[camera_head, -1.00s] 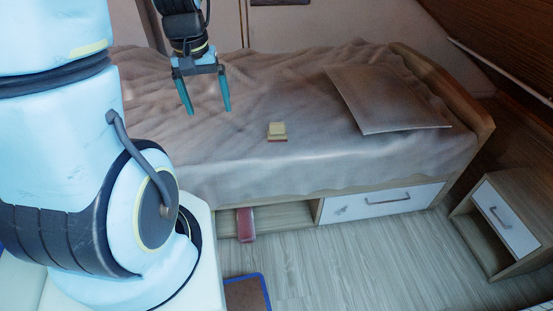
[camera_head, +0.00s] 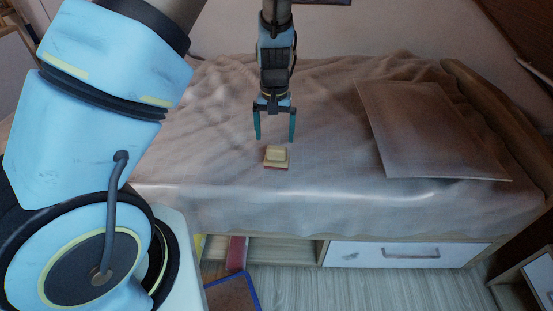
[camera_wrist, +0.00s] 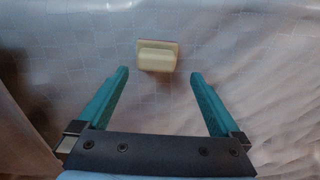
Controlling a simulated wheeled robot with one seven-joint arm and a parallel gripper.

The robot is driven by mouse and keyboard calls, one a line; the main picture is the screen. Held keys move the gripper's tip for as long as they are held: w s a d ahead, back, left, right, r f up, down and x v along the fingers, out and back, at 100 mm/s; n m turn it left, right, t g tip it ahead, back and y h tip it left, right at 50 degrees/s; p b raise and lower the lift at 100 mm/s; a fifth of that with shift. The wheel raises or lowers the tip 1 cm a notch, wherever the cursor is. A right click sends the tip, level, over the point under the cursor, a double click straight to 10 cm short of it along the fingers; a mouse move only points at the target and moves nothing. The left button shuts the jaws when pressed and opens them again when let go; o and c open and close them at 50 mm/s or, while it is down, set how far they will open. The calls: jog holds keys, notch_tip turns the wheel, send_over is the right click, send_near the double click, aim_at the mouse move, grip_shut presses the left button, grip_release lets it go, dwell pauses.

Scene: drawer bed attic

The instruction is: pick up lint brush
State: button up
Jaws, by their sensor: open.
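The lint brush (camera_head: 276,157) is a small cream block with a red underside. It lies on the bed cover near the middle of the bed in the head view. It also shows in the wrist view (camera_wrist: 157,55), beyond the fingertips and between their lines. My gripper (camera_head: 275,137) is open and empty, with its teal fingers pointing down just above and behind the brush. In the wrist view the two fingers of my gripper (camera_wrist: 158,80) are spread wide, apart from the brush.
The bed (camera_head: 330,200) has a rumpled grey-brown cover. A flat pillow or board (camera_head: 430,130) lies on its right part. A white drawer (camera_head: 400,254) and an open compartment with a red item (camera_head: 237,253) are below. A blue-edged mat (camera_head: 232,293) lies on the floor.

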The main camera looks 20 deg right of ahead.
aim_at(277, 148)
jog(key=shift+s+d+f, duration=0.1)
jog(key=shift+d+f, duration=0.05)
jog(key=shift+f, duration=1.4)
jog(key=shift+s+d+f, duration=0.1)
jog(key=shift+f, duration=1.4)
jog(key=shift+c, duration=0.2)
jog(key=c, duration=1.3)
notch_tip(277, 148, up, 10)
jog(key=shift+r, duration=0.1)
